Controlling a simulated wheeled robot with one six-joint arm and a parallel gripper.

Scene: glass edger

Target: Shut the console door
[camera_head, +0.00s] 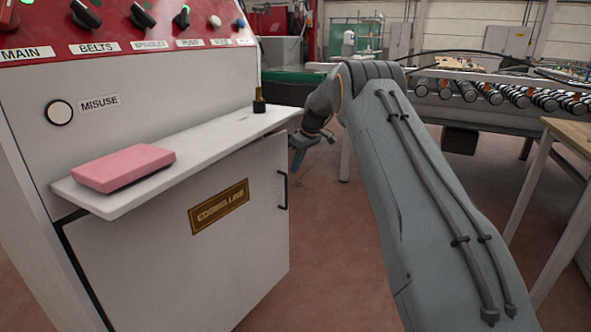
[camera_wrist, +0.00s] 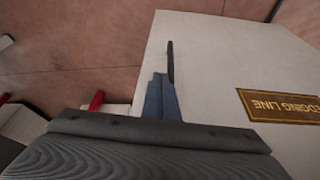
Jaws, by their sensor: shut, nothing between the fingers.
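The console door (camera_head: 150,265) is a white panel with a gold-lettered EDGING LINE plate (camera_head: 218,206), below the console's shelf. A dark handle (camera_head: 283,190) is near its right edge. A dark gap runs along its left side; I cannot tell how far it stands open. My gripper (camera_head: 297,163) is just right of the handle's upper end, below the shelf's end. In the wrist view, its blue fingers (camera_wrist: 161,98) are shut and empty, over the door's edge by the handle (camera_wrist: 170,62). The door face (camera_wrist: 225,60) fills the right. Contact cannot be told.
A pink block (camera_head: 123,167) and a small dark stand with a brass-coloured top (camera_head: 259,100) rest on the white shelf (camera_head: 200,140). A roller conveyor (camera_head: 490,95) stands behind, and a wooden-topped table (camera_head: 573,130) at the right. Reddish floor (camera_head: 325,260) is clear beside the door.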

